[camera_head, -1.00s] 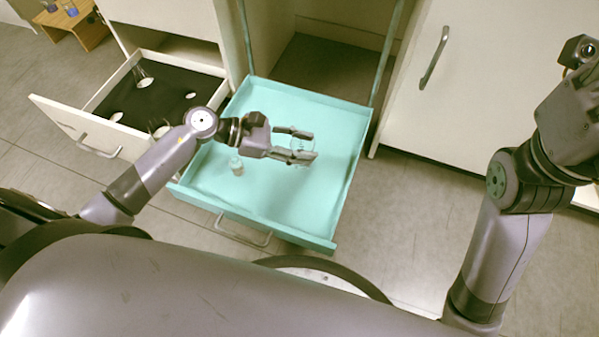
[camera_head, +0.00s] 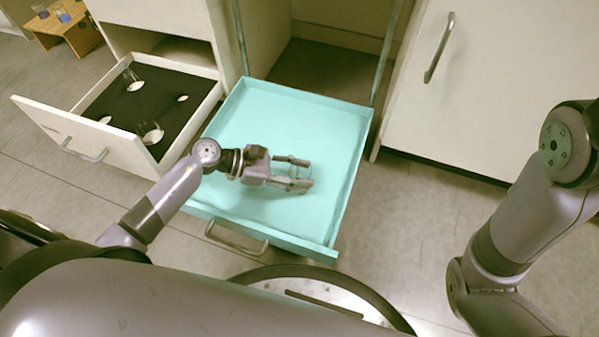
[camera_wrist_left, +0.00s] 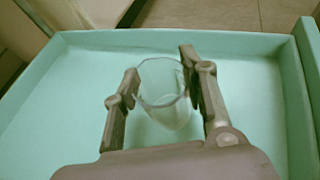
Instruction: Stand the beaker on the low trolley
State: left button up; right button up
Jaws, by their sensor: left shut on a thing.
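The clear glass beaker (camera_head: 299,171) is between the fingers of my left gripper (camera_head: 300,174), which is shut on it. In the left wrist view the beaker (camera_wrist_left: 165,92) sits between both fingertips, open rim showing, over a teal surface. The teal tray (camera_head: 275,110) has low walls and thin uprights at its back corners; it looks like the low trolley, but I cannot be sure. I cannot tell whether the beaker touches the tray floor. My right gripper is out of view; only the right arm shows.
An open cream drawer (camera_head: 40,117) with a black holed insert (camera_head: 160,90) holds glassware at left. A closed cabinet door with a handle (camera_head: 438,48) is at right. A small wooden stand (camera_head: 82,40) with bottles is at far upper left. The tray's back half is clear.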

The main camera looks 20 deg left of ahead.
pick_arm(q)
jog(key=shift+f, duration=0.2)
jog(key=o, duration=1.2)
jog(key=shift+c, duration=0.2)
jog(key=shift+r, duration=0.1)
